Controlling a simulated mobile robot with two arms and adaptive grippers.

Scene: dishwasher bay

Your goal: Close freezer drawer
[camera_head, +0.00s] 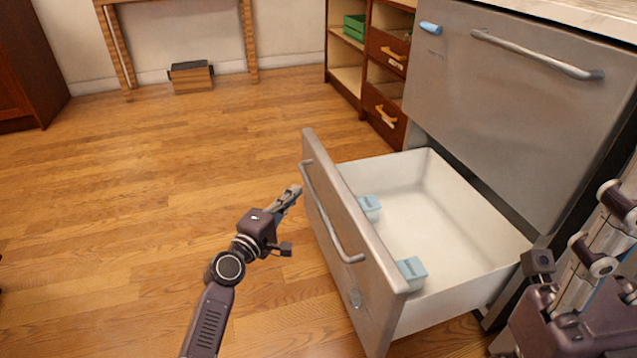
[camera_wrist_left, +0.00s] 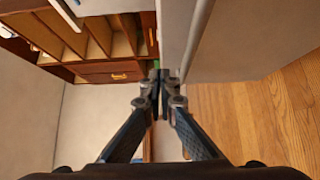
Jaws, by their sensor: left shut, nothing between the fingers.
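The freezer drawer (camera_head: 350,262) is pulled out at the bottom of a steel appliance (camera_head: 500,100). Its white bin is open at the top and has light blue pieces just behind the front panel. A bar handle (camera_head: 325,215) runs along the front. My left gripper (camera_head: 294,192) is shut and empty, just left of the far end of the drawer front. In the left wrist view its fingertips (camera_wrist_left: 167,78) are together, with a grey panel beyond them. My right arm shows at the right edge, right of the drawer; its fingertips are not clear.
A closed upper steel door with a handle (camera_head: 540,55) is above the drawer. A wooden shelf unit (camera_head: 347,50) with small drawers stands behind it. A small box (camera_head: 191,77) sits by the back wall. The wooden floor left of the drawer is clear.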

